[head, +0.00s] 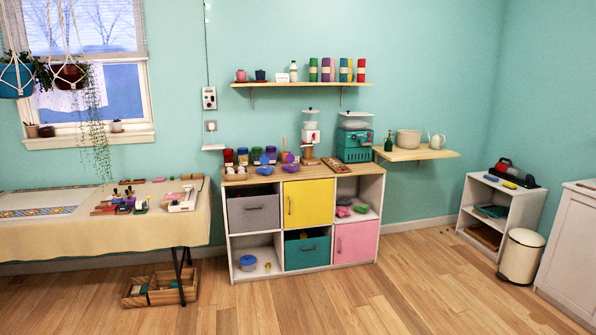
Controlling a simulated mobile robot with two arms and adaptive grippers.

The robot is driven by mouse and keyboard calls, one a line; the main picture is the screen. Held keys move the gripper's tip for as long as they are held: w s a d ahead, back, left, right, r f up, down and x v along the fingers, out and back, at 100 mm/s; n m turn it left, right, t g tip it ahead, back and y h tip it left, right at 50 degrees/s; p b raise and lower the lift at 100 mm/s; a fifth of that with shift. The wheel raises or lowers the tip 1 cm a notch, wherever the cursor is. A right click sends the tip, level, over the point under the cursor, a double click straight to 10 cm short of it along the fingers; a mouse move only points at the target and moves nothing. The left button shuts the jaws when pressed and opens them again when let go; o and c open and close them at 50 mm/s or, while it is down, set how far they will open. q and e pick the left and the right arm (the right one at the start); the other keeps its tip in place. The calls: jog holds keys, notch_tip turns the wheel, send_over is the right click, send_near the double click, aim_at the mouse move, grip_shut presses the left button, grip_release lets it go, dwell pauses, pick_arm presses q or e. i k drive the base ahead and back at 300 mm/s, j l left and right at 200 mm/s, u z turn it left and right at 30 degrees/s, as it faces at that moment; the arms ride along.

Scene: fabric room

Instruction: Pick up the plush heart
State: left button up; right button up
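I cannot make out a plush heart for certain at this distance. Small blue (265,170) and purple (291,168) lumps lie on the shelf's wooden top, also too small to identify. Neither of my grippers is in the head view.
A cloth-covered table (120,230) with small tools stands at left, a wooden crate (160,290) below it. A white side shelf (480,222), a bin (522,257) and a white cabinet (572,250) stand at right. The wooden floor (400,290) in front is clear.

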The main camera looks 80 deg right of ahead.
aim_at(292, 168)
jog(key=z, duration=2.65)
jog(key=u, duration=0.15)
jog(key=i+u, duration=0.1)
jog(key=i, duration=3.5)
